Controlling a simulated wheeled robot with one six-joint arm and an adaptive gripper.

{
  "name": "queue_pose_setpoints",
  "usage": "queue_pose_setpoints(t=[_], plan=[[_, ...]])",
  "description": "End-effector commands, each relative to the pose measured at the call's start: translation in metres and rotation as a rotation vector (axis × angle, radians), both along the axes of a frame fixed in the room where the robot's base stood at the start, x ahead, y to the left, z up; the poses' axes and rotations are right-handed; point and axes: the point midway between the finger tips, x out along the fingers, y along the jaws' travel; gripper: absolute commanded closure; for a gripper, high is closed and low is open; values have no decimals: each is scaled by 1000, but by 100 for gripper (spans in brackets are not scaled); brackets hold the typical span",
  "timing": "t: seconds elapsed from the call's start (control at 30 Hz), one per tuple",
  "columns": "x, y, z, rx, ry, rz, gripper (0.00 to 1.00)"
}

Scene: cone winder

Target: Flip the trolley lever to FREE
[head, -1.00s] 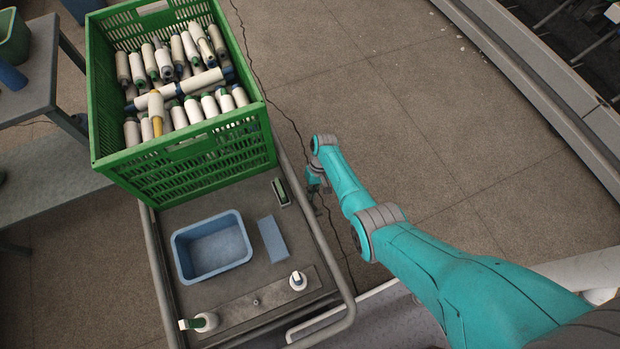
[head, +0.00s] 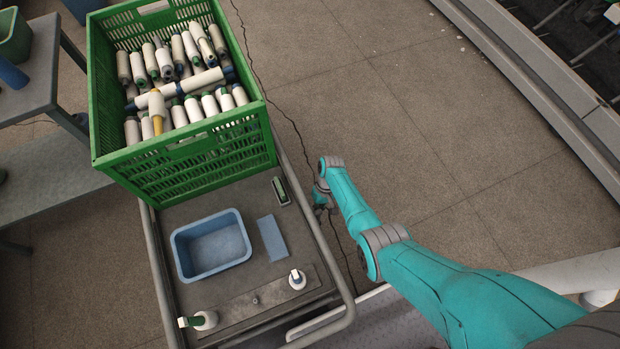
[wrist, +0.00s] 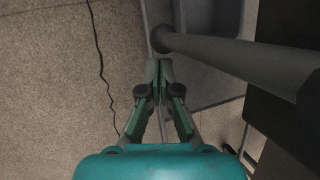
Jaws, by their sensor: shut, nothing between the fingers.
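The trolley (head: 190,285) stands at the lower left in the head view, with a grey tube rail around its deck. A small dark-framed piece with a green inset (head: 281,191) lies at the deck's right side; I cannot tell whether it is the lever. No lever marked FREE can be made out. My gripper (wrist: 158,68) is shut and empty in the wrist view, pointing down beside a grey tube (wrist: 235,62). I cannot tell whether it touches the tube.
A green crate (head: 190,165) full of yarn cones stands on the trolley's far end. Open floor (head: 400,110) lies right of the trolley, with a dark crack-like line.

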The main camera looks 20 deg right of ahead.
Motion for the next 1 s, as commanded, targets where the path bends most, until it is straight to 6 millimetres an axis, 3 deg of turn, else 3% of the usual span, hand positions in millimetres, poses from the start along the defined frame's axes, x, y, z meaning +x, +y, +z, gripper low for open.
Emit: queue_pose_setpoints(t=[0.7, 1.0], plan=[[-2, 0, -1, 0, 1, 0, 100], [20, 0, 18, 0, -4, 2, 100]])
